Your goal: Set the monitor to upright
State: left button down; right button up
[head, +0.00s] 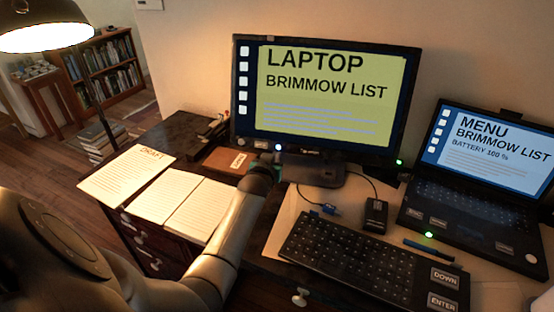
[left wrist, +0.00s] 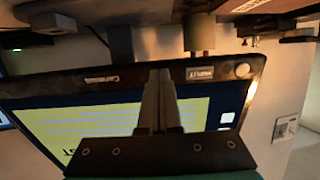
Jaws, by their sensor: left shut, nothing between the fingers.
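The monitor (head: 400,120) stands on the desk in landscape form on a dark stand (head: 325,172). Its yellow screen reads "LAPTOP" and "BRIMMOW LIST", with the text level along its width. My left gripper (head: 279,157) is at the monitor's lower edge, left of the stand; its fingers are small and dark here. In the left wrist view, the monitor's lower bezel (left wrist: 110,82) shows upside down, with small labels and a round knob or button. My left gripper (left wrist: 160,75) is shut and empty in front of this bezel; touching or apart, I cannot tell. My right gripper is out of view.
A keyboard (head: 350,255), a small black box (head: 375,214) and an open laptop (head: 480,205) fill the desk's right side. Papers (head: 185,208) lie at left. A lit lamp (head: 45,25) hangs at upper left. A cable lies near the stand.

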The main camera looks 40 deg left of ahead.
pick_arm(q)
jog(key=shift+b+x, duration=0.35)
jog(key=shift+x, duration=0.65)
